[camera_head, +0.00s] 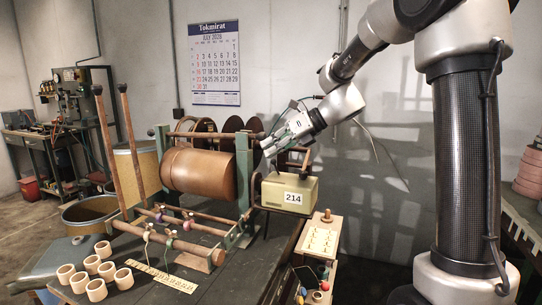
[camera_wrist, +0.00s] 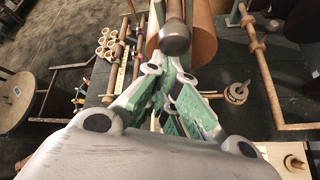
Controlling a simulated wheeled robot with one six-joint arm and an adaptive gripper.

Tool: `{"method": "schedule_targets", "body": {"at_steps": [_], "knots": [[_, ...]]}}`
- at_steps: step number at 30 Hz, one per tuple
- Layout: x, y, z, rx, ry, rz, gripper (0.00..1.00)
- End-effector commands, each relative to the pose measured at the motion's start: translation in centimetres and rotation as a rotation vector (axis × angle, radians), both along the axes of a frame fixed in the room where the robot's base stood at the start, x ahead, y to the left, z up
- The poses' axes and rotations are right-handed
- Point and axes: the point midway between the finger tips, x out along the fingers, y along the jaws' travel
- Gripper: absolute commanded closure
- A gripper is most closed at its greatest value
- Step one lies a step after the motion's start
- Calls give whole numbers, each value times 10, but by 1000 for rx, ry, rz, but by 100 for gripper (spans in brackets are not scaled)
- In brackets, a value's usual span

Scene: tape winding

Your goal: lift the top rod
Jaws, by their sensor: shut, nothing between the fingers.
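The top rod (camera_head: 212,135) is a brown bar across the top of the green-posted winding stand, above a large brown roll (camera_head: 198,172). In the wrist view, the rod's rounded grey-brown end (camera_wrist: 175,40) points toward me, just beyond my fingertips. My gripper (camera_head: 268,147) is at the right end of the stand, close to that rod end. Its green-padded fingers (camera_wrist: 170,72) are closed together with nothing between them. I cannot tell whether the fingertips touch the rod.
A beige box marked 214 (camera_head: 289,192) stands just right of the stand. Lower rods with coloured knobs (camera_head: 172,236) cross the front. Several pale rings (camera_head: 93,264) lie at front left. Two tall poles (camera_head: 133,150) lean at the stand's left.

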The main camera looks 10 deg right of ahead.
Motion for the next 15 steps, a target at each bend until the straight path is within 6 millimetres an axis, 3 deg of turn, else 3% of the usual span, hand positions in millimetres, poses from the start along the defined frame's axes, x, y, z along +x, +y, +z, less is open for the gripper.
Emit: {"method": "schedule_targets", "body": {"at_steps": [8,15], "knots": [[5,8,86,-1,-10,3,100],[22,33,176,0,-8,4,100]]}}
